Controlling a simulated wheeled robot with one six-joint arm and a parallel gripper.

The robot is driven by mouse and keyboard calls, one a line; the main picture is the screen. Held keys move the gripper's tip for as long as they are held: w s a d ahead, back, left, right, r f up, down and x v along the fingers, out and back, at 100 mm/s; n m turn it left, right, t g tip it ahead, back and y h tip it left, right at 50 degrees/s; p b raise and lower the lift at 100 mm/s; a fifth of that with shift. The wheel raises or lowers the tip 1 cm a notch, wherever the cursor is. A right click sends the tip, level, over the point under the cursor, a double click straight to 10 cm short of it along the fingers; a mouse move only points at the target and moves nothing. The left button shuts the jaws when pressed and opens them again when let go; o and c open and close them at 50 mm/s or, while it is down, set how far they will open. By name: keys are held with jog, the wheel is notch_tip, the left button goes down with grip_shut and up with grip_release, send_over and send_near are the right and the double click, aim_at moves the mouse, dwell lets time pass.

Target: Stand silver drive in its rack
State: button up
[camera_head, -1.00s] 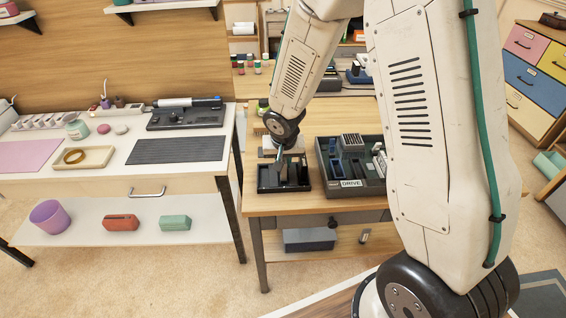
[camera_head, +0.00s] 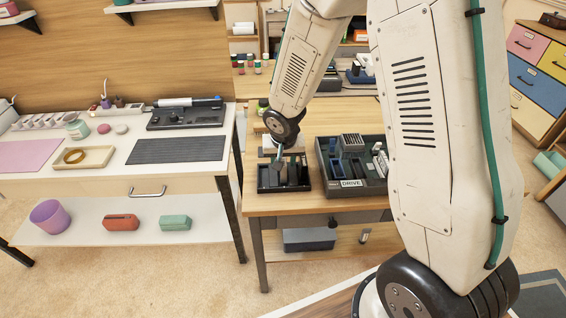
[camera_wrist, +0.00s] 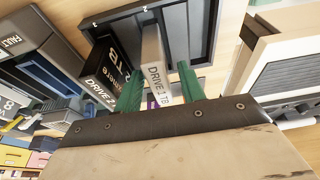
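The silver drive, labelled DRIVE 1TB (camera_wrist: 153,62), stands between my gripper's two green fingers (camera_wrist: 160,85) in the wrist view. A gap shows between it and the right finger; the left finger is close beside it, and I cannot tell if they touch. My gripper is open around it. The drive's far end is in the dark rack (camera_wrist: 203,22), whose floor contact is hidden. A black drive (camera_wrist: 104,75) stands just left of it. In the head view, my gripper (camera_head: 279,155) is over the small dark rack (camera_head: 284,189), and the silver drive is hard to make out.
A larger dark tray marked DRIVE (camera_head: 352,184) stands right of the rack, holding several parts. Both are on the wooden table (camera_head: 290,205). A white desk (camera_head: 110,160) is at the left. A light grey box (camera_wrist: 285,65) is close at the right in the wrist view.

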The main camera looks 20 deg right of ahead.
jog(key=v, duration=0.9)
jog(key=shift+r, duration=0.35)
jog(key=s+d+r+n, duration=0.1)
jog(key=s+d+r, duration=0.3)
jog(key=s+r, duration=0.95)
jog(key=s+r+n+g+y, duration=0.1)
jog(key=s+r, duration=0.3)
jog(key=s, duration=1)
jog(key=shift+s+r+n+g, duration=0.3)
jog(key=shift+r+n+g, duration=0.1)
jog(key=shift+n, duration=0.4)
